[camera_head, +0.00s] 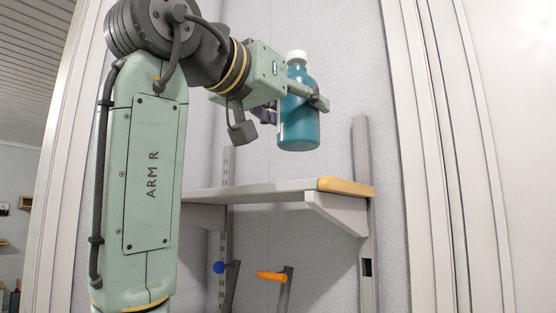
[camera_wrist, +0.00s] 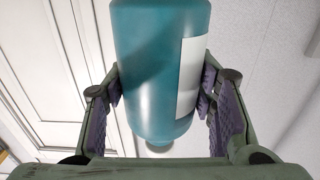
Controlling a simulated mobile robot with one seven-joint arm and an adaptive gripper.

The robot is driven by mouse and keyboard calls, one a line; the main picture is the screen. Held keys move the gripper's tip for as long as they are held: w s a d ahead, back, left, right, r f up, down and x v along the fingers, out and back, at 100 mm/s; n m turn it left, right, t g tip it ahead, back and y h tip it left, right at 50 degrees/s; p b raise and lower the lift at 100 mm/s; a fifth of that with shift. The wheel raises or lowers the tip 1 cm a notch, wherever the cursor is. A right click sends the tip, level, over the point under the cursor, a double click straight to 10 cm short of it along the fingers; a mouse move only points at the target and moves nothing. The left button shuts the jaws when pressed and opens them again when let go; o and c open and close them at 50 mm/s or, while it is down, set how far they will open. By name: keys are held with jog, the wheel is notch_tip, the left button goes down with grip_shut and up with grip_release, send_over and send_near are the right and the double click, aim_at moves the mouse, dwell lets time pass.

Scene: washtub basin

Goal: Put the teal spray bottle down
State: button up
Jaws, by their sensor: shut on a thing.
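The teal spray bottle (camera_head: 299,118) is a teal body with a white cap, held upright or nearly so in the head view. My gripper (camera_head: 318,100) is shut on its side and holds it in the air above the grey shelf (camera_head: 255,190). A clear gap shows between the bottle's base and the shelf. In the wrist view the bottle (camera_wrist: 160,65) sits between both fingers of my gripper (camera_wrist: 160,100), with a pale label on its right side. The spray head cannot be made out.
The shelf has an orange end piece (camera_head: 346,187) at its right, and its visible top is bare. An upright post (camera_head: 362,150) rises beside that end. An orange-handled item (camera_head: 272,277) and a blue knob (camera_head: 218,267) show below the shelf. White panelling flanks both sides.

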jog(key=w+f+p, duration=0.1)
jog(key=w, duration=0.2)
jog(key=w+a+f+p, duration=0.1)
jog(key=w, duration=0.3)
jog(key=w+a+f+p, duration=0.1)
jog(key=w+f, duration=0.1)
jog(key=w, duration=0.1)
jog(key=shift+w+a, duration=0.15)
jog(key=shift+f, duration=0.15)
jog(key=o, duration=1.4)
jog(key=shift+f, duration=0.15)
jog(key=shift+o, duration=0.2)
jog(key=shift+r, duration=0.2)
jog(key=b+v, duration=0.3)
jog(key=v, duration=0.9)
jog(key=shift+b, duration=0.35)
